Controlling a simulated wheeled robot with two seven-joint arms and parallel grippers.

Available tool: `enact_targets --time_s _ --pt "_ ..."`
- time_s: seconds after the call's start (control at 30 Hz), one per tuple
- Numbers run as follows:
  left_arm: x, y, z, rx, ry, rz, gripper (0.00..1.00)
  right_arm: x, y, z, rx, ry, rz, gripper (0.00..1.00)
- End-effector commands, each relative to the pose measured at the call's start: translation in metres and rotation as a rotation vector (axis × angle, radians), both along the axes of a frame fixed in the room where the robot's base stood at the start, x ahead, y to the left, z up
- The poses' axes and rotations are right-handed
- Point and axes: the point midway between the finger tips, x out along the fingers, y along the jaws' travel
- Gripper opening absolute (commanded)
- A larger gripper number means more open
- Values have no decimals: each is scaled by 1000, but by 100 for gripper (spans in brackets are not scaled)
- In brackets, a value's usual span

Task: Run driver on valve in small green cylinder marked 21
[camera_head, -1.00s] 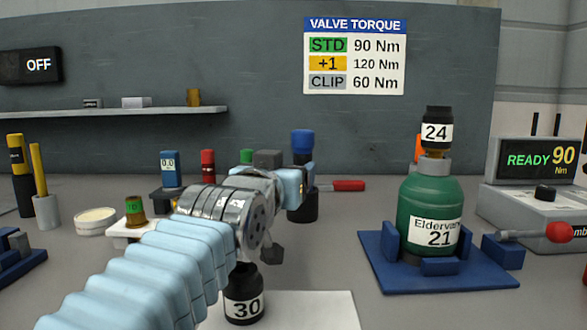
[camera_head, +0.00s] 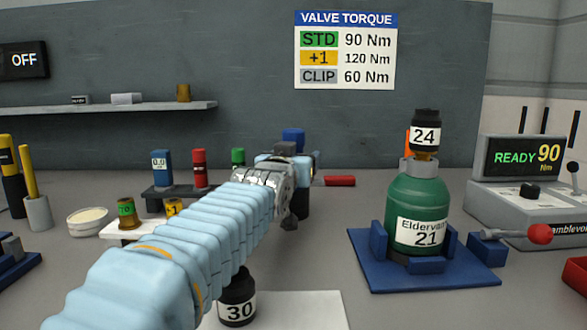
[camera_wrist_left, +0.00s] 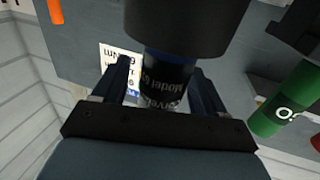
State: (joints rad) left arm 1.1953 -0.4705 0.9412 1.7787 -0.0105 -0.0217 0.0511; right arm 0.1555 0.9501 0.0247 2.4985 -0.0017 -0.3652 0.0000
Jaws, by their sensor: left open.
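The green cylinder marked 21 (camera_head: 418,202) stands upright in a blue cradle (camera_head: 370,268). A black socket marked 24 (camera_head: 425,131) sits on top of its brass valve (camera_head: 423,153). My left arm reaches to the back middle, where its gripper (camera_wrist_left: 160,78) is at a dark upright tool with a blue top (camera_head: 293,134). In the left wrist view the open fingers stand on either side of a dark labelled cylinder (camera_wrist_left: 168,75), which looks like that tool. I cannot tell whether they touch it. My right gripper is not in view.
A black socket marked 30 (camera_head: 237,297) stands by a white mat (camera_head: 305,312) at the front. A console (camera_head: 522,185) reading READY 90 is at right, with a red-knobbed lever (camera_head: 540,234) before it. Small blue, red and green items stand on a rack (camera_head: 180,193).

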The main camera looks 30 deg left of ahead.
Motion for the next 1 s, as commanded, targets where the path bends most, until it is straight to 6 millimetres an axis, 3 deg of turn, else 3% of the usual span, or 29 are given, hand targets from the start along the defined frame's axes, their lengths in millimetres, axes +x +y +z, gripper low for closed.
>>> enact_targets --time_s 0.07,0.53,0.87,1.0 --pt "0 0 0 0 0 0 70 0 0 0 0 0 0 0" --pt "0 0 0 1 0 0 0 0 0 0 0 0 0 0" --pt "-1 -1 3 2 -5 0 0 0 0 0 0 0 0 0" --pt "-1 0 17 3 -6 0 0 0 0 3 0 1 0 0"
